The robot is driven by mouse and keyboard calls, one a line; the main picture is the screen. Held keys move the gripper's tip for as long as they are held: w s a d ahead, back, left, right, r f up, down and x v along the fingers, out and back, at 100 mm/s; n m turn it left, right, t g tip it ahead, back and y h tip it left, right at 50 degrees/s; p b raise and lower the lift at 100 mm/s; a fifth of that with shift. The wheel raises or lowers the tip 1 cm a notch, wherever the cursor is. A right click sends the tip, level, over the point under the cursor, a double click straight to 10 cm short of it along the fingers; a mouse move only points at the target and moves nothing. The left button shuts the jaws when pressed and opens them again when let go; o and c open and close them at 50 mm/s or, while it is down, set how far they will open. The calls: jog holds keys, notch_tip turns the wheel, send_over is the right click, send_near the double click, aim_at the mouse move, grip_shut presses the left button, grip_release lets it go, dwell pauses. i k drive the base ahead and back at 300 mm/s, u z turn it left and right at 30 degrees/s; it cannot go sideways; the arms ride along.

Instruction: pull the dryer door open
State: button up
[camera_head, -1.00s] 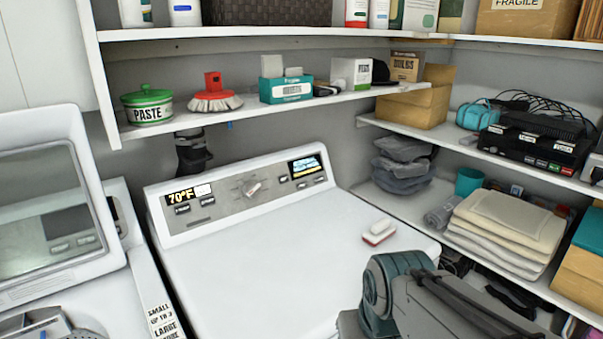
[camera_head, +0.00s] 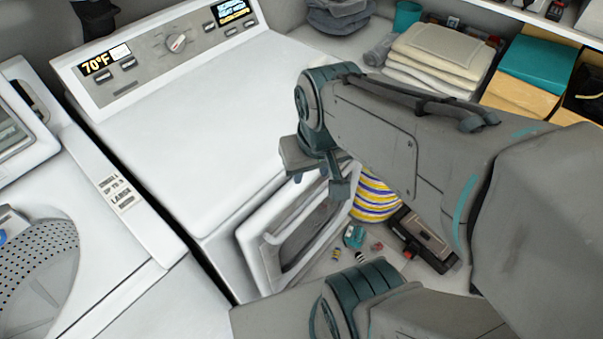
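The white dryer (camera_head: 190,110) fills the middle left, its control panel at the back reading 70°F. Its door (camera_head: 262,250) shows low on the front side, with a raised white frame and a grey window. I see it steeply from above and cannot tell whether it is shut or slightly ajar. My gripper (camera_head: 318,182) is just beyond the dryer's front edge, over the upper right part of the door and hiding some of it. I cannot tell whether its fingers touch the door or how far apart they are.
A top-loading washer (camera_head: 75,205) stands at the left. Folded towels (camera_head: 435,55) and boxes (camera_head: 540,70) sit on the right shelf. On the floor are a striped yellow-and-blue round item (camera_head: 374,198), a dark case (camera_head: 424,238) and several small items (camera_head: 355,237).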

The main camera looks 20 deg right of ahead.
aim_at(275, 242)
jog(key=u, duration=0.55)
jog(key=k, duration=1.3)
jog(key=z, duration=0.25)
jog(key=i, duration=0.9)
jog(key=z, duration=0.45)
